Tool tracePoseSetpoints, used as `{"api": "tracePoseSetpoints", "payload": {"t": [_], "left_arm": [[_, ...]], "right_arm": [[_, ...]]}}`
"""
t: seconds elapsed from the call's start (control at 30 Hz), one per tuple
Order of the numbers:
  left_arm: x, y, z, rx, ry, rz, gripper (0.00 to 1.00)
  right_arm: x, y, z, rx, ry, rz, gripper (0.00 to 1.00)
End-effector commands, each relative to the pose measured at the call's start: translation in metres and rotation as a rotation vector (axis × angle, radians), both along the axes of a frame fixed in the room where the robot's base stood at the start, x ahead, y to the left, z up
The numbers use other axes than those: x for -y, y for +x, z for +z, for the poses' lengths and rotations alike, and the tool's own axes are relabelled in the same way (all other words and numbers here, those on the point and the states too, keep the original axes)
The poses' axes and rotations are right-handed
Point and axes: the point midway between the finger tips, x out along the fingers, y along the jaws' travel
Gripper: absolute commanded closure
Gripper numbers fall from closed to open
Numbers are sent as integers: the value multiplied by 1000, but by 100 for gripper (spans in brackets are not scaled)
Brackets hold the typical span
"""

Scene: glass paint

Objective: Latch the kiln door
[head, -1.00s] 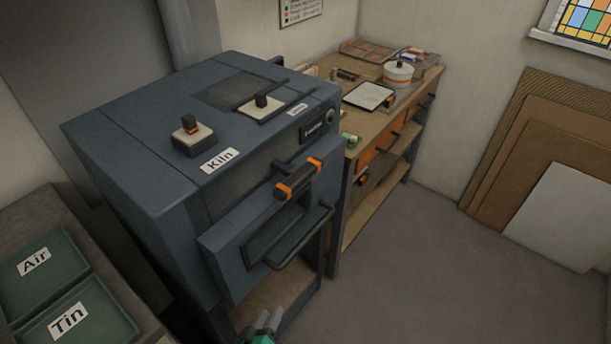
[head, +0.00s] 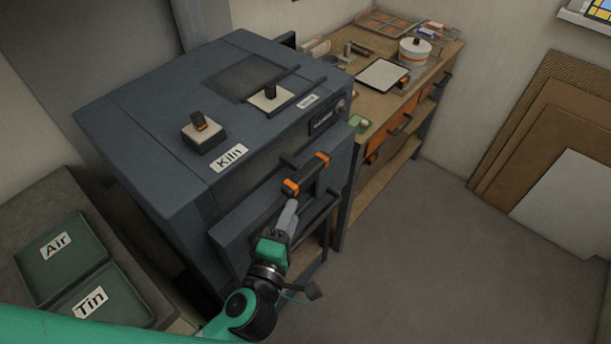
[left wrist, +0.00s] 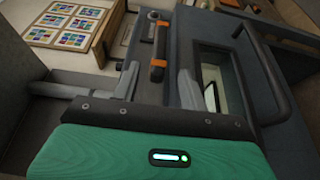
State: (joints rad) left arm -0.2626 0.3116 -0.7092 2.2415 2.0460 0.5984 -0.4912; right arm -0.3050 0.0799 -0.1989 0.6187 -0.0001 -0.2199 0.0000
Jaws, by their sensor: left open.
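The kiln (head: 165,130) is a dark blue-grey box with a "Kiln" label on top. Its door (head: 232,228), with a window and a bar handle (head: 333,203), is on the front. Whether the door sits fully flush is unclear. My left gripper (head: 291,204) is open in front of the door, just below the latch handle. In the left wrist view the latch handle (left wrist: 158,66) appears between the spread fingers, with no clear contact. The arm hides part of the door. My right gripper is out of view.
Two green trays, "Air" (head: 60,255) and "Tin" (head: 105,299), lie on a surface at left. A wooden workbench (head: 385,103) with a white pot (head: 415,52) stands behind the kiln. The floor (head: 450,260) at right is clear. Boards lean at the far right.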

Motion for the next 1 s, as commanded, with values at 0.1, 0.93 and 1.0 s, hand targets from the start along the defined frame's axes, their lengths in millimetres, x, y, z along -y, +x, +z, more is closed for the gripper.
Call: {"api": "tracePoseSetpoints", "payload": {"t": [0.1,0.93,1.0], "left_arm": [[6,28,5,3,0,3,56],[23,98,0,0,1,0,60],[23,98,0,0,1,1,74]], "right_arm": [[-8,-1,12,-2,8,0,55],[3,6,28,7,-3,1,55],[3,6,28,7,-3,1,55]]}}
